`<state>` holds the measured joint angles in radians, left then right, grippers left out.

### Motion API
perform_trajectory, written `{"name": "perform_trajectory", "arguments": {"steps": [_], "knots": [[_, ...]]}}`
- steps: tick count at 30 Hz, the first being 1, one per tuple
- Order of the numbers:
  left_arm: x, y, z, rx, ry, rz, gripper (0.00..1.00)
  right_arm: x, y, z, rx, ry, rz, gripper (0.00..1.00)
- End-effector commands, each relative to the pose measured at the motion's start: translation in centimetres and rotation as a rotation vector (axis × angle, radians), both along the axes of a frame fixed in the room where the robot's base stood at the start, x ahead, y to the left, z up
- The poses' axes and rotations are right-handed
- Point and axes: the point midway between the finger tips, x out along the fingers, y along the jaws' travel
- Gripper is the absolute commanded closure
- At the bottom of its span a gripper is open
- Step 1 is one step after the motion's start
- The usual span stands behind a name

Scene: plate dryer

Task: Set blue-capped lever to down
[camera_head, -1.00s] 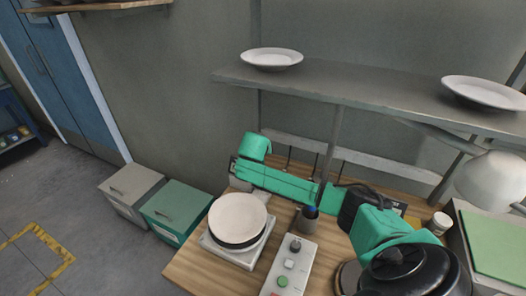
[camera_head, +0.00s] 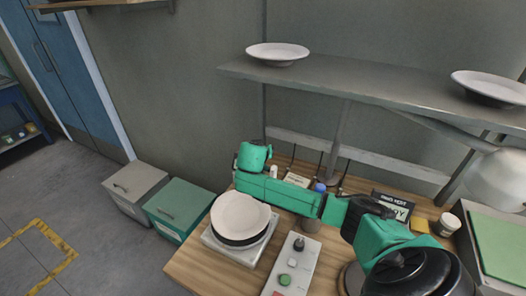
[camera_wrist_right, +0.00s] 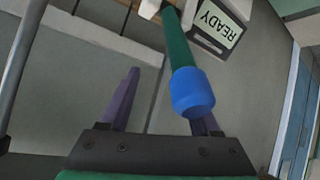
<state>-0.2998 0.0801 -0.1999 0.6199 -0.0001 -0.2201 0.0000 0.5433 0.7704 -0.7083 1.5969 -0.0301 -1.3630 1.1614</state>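The lever, a green shaft (camera_wrist_right: 177,40) with a blue cap (camera_wrist_right: 192,92), shows in the right wrist view, its cap end toward the camera. My right gripper (camera_wrist_right: 160,92) is open, with purple fingers apart and nothing between them that I can see. The cap overlaps the right-hand finger and hides most of it; I cannot tell whether they touch. In the head view a blue spot (camera_head: 320,187) shows just above my green arm; I cannot tell whether it is the lever's cap. The right gripper is hidden there. My left gripper is not in view.
White plates (camera_head: 240,217) sit on a pale stand left of my arm. A button box (camera_head: 291,266) is in front. A grey shelf (camera_head: 350,85) overhangs the bench.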

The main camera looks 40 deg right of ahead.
Motion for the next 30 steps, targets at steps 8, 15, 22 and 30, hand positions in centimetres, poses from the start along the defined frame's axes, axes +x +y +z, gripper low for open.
{"name": "perform_trajectory", "arguments": {"steps": [8,15,22,30], "knots": [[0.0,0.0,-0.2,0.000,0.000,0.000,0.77,-0.2,0.3,0.3,0.000,-0.003,0.001,0.37],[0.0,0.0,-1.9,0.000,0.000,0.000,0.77,-3.1,3.4,2.8,0.004,-0.006,0.004,0.37],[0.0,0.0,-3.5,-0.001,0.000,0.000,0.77,-6.8,7.1,6.5,0.005,-0.006,0.004,0.37],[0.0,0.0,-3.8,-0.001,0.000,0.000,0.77,-8.4,8.5,8.4,0.000,-0.001,0.000,0.37]]}}
